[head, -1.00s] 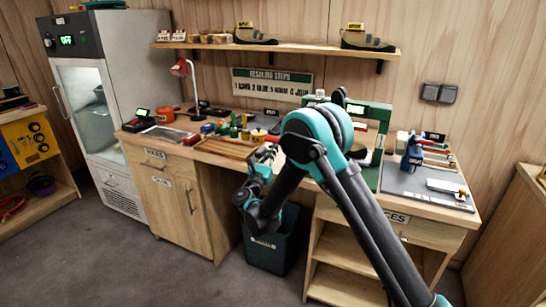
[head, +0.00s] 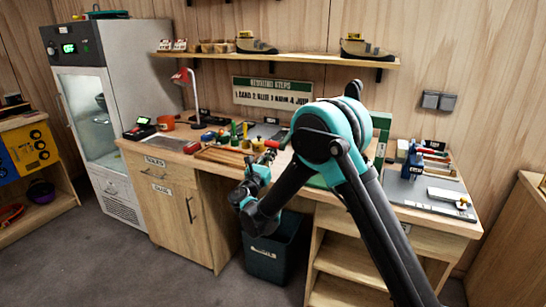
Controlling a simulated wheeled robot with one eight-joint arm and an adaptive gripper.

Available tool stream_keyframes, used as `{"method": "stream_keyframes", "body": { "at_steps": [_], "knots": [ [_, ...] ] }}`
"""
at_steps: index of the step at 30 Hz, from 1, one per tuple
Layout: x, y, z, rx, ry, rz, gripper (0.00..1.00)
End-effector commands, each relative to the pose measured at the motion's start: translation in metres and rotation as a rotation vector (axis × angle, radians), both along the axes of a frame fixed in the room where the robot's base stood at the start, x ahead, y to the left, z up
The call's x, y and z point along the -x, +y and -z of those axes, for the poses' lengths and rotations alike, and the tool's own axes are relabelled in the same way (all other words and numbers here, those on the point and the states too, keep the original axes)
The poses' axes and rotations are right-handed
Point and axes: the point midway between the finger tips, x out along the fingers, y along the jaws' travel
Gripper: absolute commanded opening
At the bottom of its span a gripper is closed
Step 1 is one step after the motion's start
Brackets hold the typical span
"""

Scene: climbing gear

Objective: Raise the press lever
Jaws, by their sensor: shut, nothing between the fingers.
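The green press (head: 381,121) stands on the workbench against the wall, right of centre. My raised arm covers most of it, and I cannot make out its lever. A strip of its green base (head: 317,181) shows below my arm. My gripper (head: 272,153) is small in the view, above the bench's front edge and left of the press. It is shut and empty, apart from the press.
The workbench (head: 437,212) carries hand tools and jars left of the press, and a grey mat with tools (head: 425,190) at right. A shelf with shoes (head: 300,58) hangs above. A dark bin (head: 272,250) stands below. A fridge (head: 125,110) is at left.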

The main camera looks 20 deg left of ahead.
Motion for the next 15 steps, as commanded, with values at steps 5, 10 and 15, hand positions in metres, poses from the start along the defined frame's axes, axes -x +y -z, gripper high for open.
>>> {"method": "stream_keyframes", "body": {
  "at_steps": [5, 10, 15],
  "knots": [
    [0.006, 0.0, -0.025, -0.009, 0.111, -0.001, 0.0],
    [0.008, 0.0, -0.05, -0.019, 0.233, -0.001, 0.0],
    [0.007, -0.001, -0.077, -0.029, 0.364, 0.0, 0.0]
  ]
}}
